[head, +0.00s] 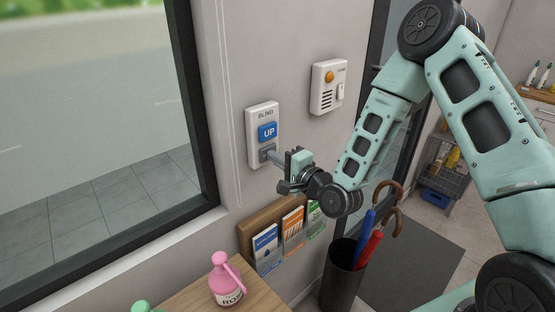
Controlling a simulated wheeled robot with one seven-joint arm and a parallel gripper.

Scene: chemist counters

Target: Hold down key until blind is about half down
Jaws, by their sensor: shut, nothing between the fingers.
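The white blind switch plate (263,120) is on the wall right of the window. It is labelled BLIND and has a blue UP key (268,132). Below that is a grey lower key (265,152), mostly hidden behind my fingertips; its label cannot be read. My gripper (271,155) is shut and empty, its tips at the lower key. I cannot tell whether they press it or only sit just in front. The window (90,110) shows paving and greenery outside. No blind shows in the visible part of the glass.
A second white wall unit (328,87) with an orange button is to the right. Below my gripper are a leaflet rack (262,222), a pink bottle (226,280) on a wooden counter (190,296), and an umbrella stand (341,279). A wire basket stand (445,165) is farther right.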

